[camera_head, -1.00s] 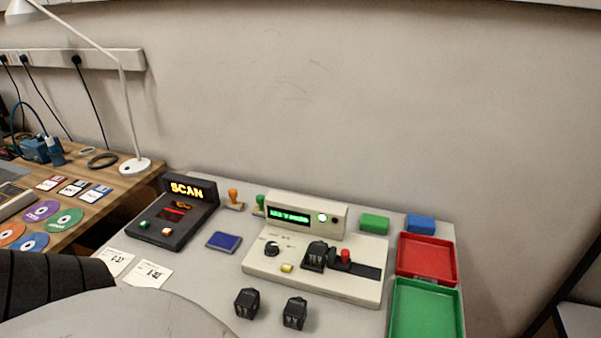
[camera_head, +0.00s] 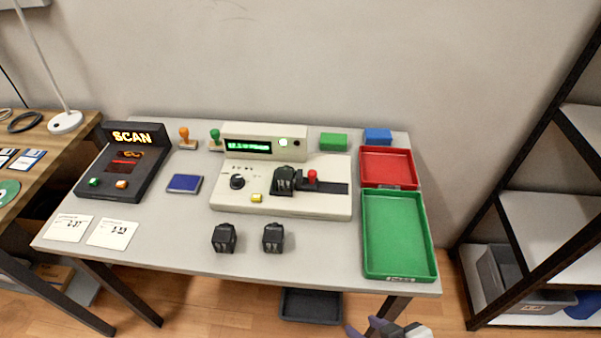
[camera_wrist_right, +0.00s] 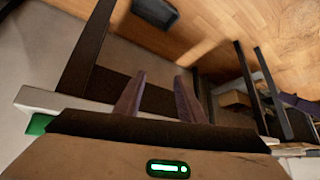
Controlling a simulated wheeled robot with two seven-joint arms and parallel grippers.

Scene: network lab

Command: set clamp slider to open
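The tester (camera_head: 230,200) is a cream device on the grey table with a lit green display (camera_head: 250,146). Its clamp slider has a red knob (camera_head: 312,177) on a black track (camera_head: 333,188). The knob stands toward the left of the track, close beside a black module (camera_head: 285,180) seated on the device. My right gripper (camera_head: 366,328) shows at the bottom edge of the head view, low in front of the table, far from the knob. In the right wrist view its two fingers (camera_wrist_right: 159,92) are apart with nothing between them. My left gripper is not in view.
Two black modules (camera_head: 224,238) (camera_head: 273,237) lie in front of the tester. A green tray (camera_head: 430,262) and a red tray (camera_head: 412,172) stand at its right. The scanner (camera_head: 121,178) and a blue pad (camera_head: 185,184) are left. A shelf rack (camera_head: 520,215) stands right of the table.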

